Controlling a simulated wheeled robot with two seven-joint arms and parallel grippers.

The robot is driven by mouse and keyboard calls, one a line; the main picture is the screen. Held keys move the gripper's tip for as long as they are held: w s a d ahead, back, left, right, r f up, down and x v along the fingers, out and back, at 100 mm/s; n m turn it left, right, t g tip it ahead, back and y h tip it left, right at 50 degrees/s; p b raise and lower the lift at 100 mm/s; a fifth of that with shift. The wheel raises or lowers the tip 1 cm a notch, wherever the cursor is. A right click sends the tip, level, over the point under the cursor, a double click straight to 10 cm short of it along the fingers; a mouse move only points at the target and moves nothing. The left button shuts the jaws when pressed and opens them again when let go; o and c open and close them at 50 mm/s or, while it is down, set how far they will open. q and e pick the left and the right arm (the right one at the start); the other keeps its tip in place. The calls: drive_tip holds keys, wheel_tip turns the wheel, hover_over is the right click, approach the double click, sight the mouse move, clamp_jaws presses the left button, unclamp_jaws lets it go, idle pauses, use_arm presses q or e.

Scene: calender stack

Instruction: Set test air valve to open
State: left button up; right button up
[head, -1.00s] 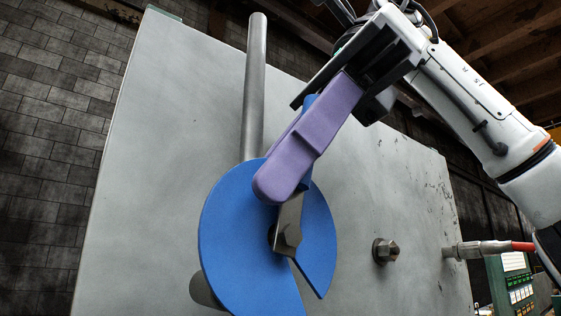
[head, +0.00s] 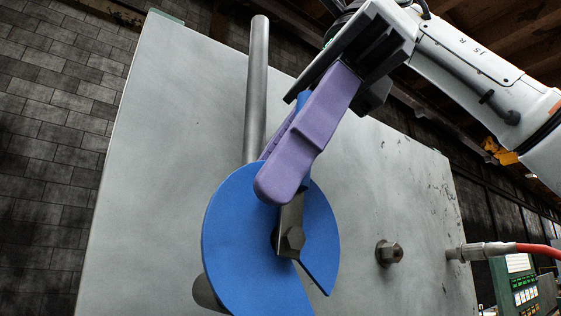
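The valve has a blue disc (head: 235,235) with a cut-out at its lower right. It is on the face of a grey panel. A metal lever (head: 289,228) is bolted at the disc's centre and points up, slightly right. Its blue handle (head: 303,98) shows only in small parts. My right gripper (head: 278,178) reaches in from the upper right. Its purple fingers lie along both sides of the handle and appear shut on it. The near finger hides most of the handle and the lever's upper part. My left gripper is not in view.
A grey pipe (head: 257,90) rises behind the disc, close to the fingers. The grey panel (head: 170,150) carries a bolt (head: 389,254) and a fitting with a red hose (head: 535,249) at right. A green control box (head: 518,285) stands at the lower right.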

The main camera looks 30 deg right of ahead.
drive_tip(key=shift+o, duration=0.9)
drive_tip(key=shift+f, duration=0.1)
drive_tip(key=shift+d+y, duration=0.3)
drive_tip(key=shift+y, duration=0.3)
drive_tip(key=shift+d+y, duration=0.15)
drive_tip(key=shift+y, duration=0.35)
